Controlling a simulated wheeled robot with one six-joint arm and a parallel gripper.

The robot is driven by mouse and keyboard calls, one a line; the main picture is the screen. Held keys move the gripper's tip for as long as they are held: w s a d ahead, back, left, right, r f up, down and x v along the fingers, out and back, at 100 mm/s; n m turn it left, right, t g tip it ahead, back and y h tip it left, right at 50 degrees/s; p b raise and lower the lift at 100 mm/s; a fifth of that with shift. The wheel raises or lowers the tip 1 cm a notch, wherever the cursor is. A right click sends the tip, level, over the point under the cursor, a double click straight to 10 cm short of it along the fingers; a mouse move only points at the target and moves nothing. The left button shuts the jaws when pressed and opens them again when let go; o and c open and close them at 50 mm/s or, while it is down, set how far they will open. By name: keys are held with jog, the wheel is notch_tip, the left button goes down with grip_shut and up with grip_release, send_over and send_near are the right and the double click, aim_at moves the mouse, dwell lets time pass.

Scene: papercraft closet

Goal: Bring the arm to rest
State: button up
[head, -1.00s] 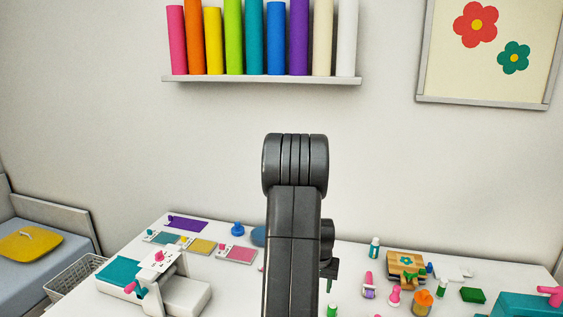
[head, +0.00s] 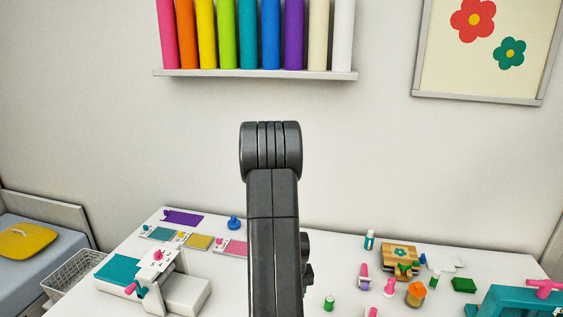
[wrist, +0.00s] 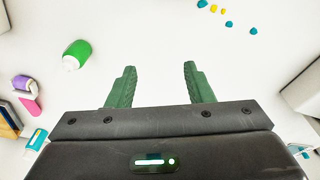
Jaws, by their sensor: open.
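My arm (head: 272,210) rises through the middle of the head view, dark grey, its rounded elbow in front of the wall. My gripper (wrist: 157,85) shows in the wrist view with two green fingers spread apart. Nothing is between them. It points down over the white table top (wrist: 150,35). In the head view the gripper is mostly hidden behind the arm.
A white press with a teal sheet (head: 122,270) stands at the table's left. Stamps, bottles and a wooden block with a flower (head: 400,254) crowd the right. A teal machine (head: 515,303) is at the right edge. A green-bodied bottle (wrist: 78,52) lies near my gripper.

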jog(key=shift+s+d+r+n, duration=0.15)
jog(key=shift+s+d+n, duration=0.2)
jog(key=shift+d+n, duration=0.4)
jog(key=shift+s+d+r+n, duration=0.25)
jog(key=shift+d+n, duration=0.2)
jog(key=shift+d, duration=0.6)
jog(key=shift+s+d+r+n, duration=0.1)
jog(key=shift+s+d+n, duration=0.4)
jog(key=shift+d, duration=0.4)
jog(key=shift+w, duration=0.1)
